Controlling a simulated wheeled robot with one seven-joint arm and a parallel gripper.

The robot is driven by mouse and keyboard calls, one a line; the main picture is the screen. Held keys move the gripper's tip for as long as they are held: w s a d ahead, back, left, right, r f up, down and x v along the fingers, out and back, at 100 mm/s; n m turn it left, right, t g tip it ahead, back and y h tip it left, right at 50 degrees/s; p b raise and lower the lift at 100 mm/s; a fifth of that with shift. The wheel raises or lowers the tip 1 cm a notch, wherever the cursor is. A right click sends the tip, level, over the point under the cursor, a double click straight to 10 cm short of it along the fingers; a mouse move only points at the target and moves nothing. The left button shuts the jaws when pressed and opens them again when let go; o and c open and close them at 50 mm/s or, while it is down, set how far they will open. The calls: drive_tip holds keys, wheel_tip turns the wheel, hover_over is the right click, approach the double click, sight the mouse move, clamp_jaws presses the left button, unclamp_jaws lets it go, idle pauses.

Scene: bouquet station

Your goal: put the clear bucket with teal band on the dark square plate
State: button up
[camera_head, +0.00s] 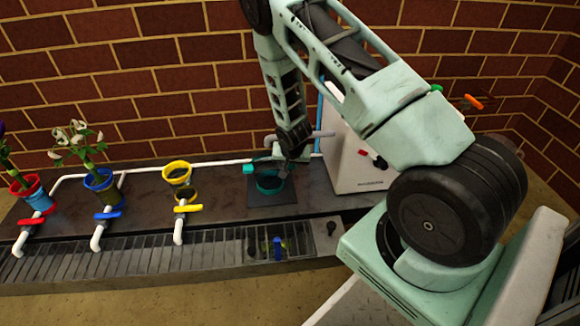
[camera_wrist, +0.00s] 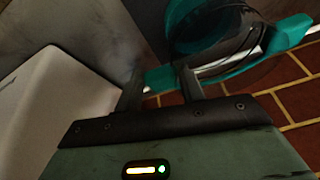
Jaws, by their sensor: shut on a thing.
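The clear bucket with teal band (camera_head: 268,187) is over the dark square plate (camera_head: 286,198) in the head view. I cannot tell whether its base touches the plate. Its teal part and clear rim show at the top of the wrist view (camera_wrist: 200,28). My gripper (camera_head: 283,160) is at the bucket's upper side and shut on it. In the wrist view the two fingers (camera_wrist: 160,88) stand a little apart; the exact contact is hard to see. My wrist hides part of the bucket and the teal tap.
A white box-shaped machine (camera_head: 352,160) stands just right of the plate. A yellow bucket (camera_head: 177,171) and potted flowers in blue (camera_head: 99,180) and red (camera_head: 27,187) buckets stand left. A slatted grate (camera_head: 120,262) runs along the front.

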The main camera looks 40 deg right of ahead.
drive_tip(key=shift+f, duration=0.1)
drive_tip(key=o, duration=1.1)
